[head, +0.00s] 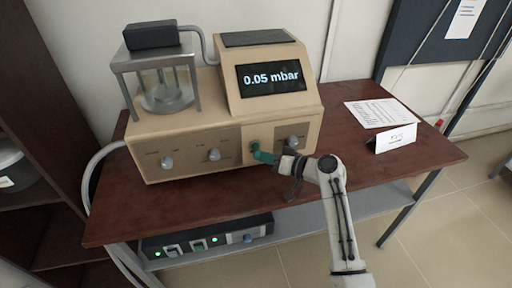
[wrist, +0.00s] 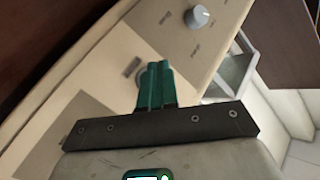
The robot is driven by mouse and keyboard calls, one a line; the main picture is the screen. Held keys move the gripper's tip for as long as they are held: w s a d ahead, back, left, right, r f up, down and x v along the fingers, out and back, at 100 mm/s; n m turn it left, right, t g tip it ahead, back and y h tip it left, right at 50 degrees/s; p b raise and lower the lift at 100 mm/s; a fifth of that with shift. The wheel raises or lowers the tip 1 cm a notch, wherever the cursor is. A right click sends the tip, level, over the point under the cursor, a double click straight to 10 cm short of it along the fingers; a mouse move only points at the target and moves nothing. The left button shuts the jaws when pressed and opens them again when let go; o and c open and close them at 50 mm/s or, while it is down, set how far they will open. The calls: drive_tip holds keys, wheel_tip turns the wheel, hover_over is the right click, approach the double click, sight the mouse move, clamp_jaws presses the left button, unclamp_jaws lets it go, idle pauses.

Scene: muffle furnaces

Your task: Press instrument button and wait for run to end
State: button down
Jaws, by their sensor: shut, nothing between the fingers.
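The instrument (head: 225,120) is a beige box on a dark red-brown table. Its screen (head: 270,78) reads 0.05 mbar. Its front panel has several grey knobs, one at the left (head: 166,162) and one at the middle (head: 214,155). My gripper (head: 256,150) has teal fingers, closed together and empty, with the tips at the right part of the front panel. Another knob (wrist: 197,16) shows above.
A glass chamber (head: 163,88) with a dark lid stands on the instrument's left. Papers (head: 380,113) and a folded white card (head: 393,138) lie on the table at right. A unit with green lights (head: 205,240) sits on the shelf below.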

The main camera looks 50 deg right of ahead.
drive_tip(key=shift+w, duration=0.15)
drive_tip(key=shift+w+d+b, duration=0.2)
drive_tip(key=shift+b, duration=0.15)
drive_tip(key=shift+w+d+b, duration=0.3)
drive_tip(key=shift+w, duration=0.1)
idle(0.8)
drive_tip(key=shift+s+a, duration=0.5)
drive_tip(key=shift+s, duration=0.25)
drive_tip(key=shift+s+a+p, duration=0.35)
drive_tip(key=shift+s+a, duration=0.4)
drive_tip(key=shift+s, duration=0.3)
drive_tip(key=shift+s+a+p, duration=0.3)
drive_tip(key=shift+s+a, duration=0.4)
drive_tip(key=shift+s, duration=0.3)
